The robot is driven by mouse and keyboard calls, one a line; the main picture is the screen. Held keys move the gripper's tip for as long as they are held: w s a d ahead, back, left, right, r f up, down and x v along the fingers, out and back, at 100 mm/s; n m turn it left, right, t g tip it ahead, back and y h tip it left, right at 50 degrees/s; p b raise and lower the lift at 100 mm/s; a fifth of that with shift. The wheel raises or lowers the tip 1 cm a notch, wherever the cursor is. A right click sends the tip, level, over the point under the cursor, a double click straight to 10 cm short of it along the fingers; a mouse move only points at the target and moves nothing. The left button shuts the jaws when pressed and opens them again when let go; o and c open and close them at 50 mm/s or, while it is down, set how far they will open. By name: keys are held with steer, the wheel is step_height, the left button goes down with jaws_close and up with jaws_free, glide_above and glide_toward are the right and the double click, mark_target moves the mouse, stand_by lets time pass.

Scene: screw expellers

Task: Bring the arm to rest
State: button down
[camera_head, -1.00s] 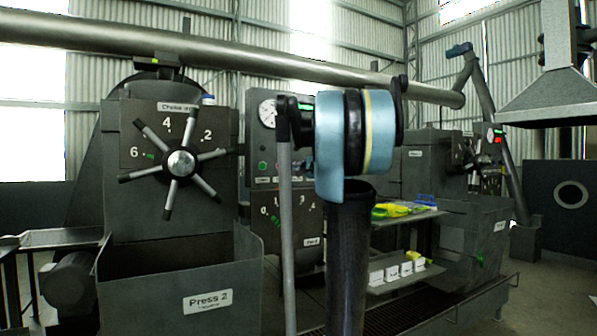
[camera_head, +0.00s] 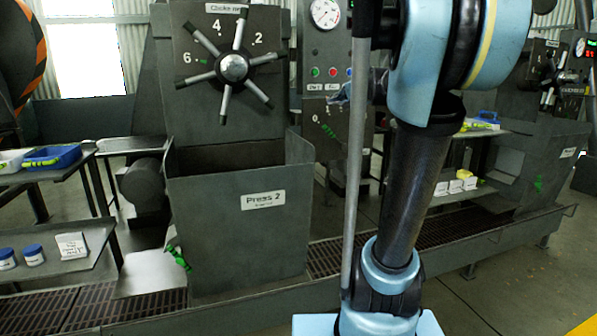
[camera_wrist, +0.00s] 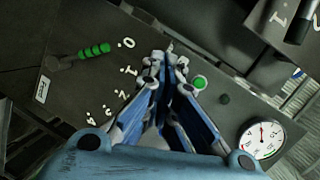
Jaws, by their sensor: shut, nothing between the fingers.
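My arm (camera_head: 412,170) stands upright at the right of centre in the head view, with its light blue joints and dark link, and covers part of the control panel. My gripper (camera_wrist: 166,62) shows in the wrist view with its blue-sided fingers together and nothing between them. Behind the fingers is the dark control panel (camera_wrist: 60,88) with a numbered scale, a green-handled lever (camera_wrist: 90,51), a lit green button (camera_wrist: 200,82) and a round gauge (camera_wrist: 262,138). In the head view the gripper is mostly hidden by the arm. I cannot tell its gap to the panel.
Press 2 (camera_head: 239,195) with its spoked choke wheel (camera_head: 233,67) stands left of the arm. A shelf with a blue tray (camera_head: 52,157) and jars (camera_head: 33,254) is at the far left. Shelves with white boxes (camera_head: 456,187) are on the right. Open floor (camera_head: 500,285) lies at lower right.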

steer(key=s+a+f+n+g+h, duration=0.1)
steer(key=s+a+f+n+g, duration=0.15)
steer(key=s+f, duration=0.7)
steer(key=s+a+f+n+g+h, duration=0.1)
steer(key=s+a+f+n+g, duration=0.2)
steer(key=s+f, duration=0.6)
steer(key=s+d+f+n+g+h, duration=0.2)
steer(key=s+d+f, duration=0.3)
steer(key=s+f, duration=0.4)
steer(key=s+d+f+n+g+h, duration=0.1)
steer(key=s+d+f+g+h, duration=0.2)
steer(key=s+f, duration=0.7)
steer(key=shift+d+f+n+g+h, duration=0.3)
steer(key=shift+d+n+g, duration=0.05)
steer(key=shift+d, duration=0.55)
steer(key=shift+w, duration=0.1)
steer(key=shift+w+f, duration=0.2)
steer(key=shift+w, duration=0.2)
